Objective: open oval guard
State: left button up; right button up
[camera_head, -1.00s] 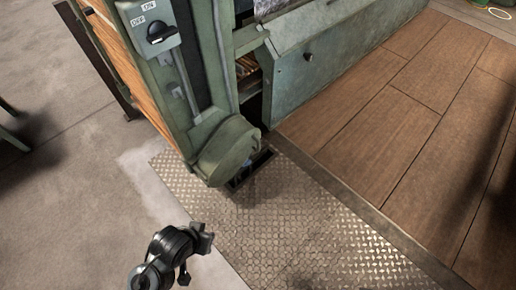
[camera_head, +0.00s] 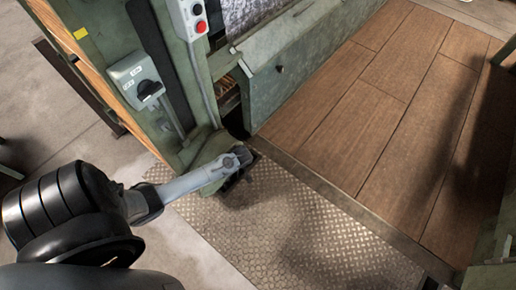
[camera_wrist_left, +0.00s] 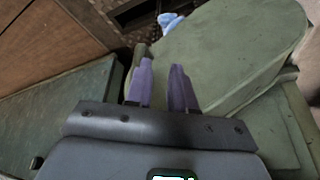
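The oval guard (camera_head: 212,148) is a green rounded cover at the foot of the green machine; in the head view my left arm hides part of it. In the left wrist view the guard (camera_wrist_left: 225,45) fills the upper right as a broad green rounded surface. My left gripper (camera_head: 240,158) is at the guard's right side. In the left wrist view its two purple fingers (camera_wrist_left: 161,67) stand apart with a gap between them, close to the guard's edge. I cannot tell whether they touch it. My right gripper is not in view.
A switch box (camera_head: 141,83) and a red-and-white button box (camera_head: 190,18) are on the machine. A green panel (camera_head: 290,65) runs behind the guard. Metal tread plate (camera_head: 290,225) and wooden boards (camera_head: 370,120) cover open floor. A blue item (camera_wrist_left: 168,18) lies beyond the fingers.

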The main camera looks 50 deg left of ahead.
pick_arm(q)
notch_tip(320, 180, up, 3)
jog(key=w, duration=0.3)
jog(key=shift+t, duration=0.3)
jog(key=shift+a+b+x, duration=0.15)
jog(key=shift+b+x, duration=1.55)
jog(key=shift+x, duration=0.85)
jog(key=shift+a+b+x, duration=0.15)
jog(key=shift+b+x, duration=1.55)
jog(key=shift+x, duration=0.85)
jog(key=shift+r, duration=0.1)
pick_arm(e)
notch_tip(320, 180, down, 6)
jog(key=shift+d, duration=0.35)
pick_arm(q)
grip_shut()
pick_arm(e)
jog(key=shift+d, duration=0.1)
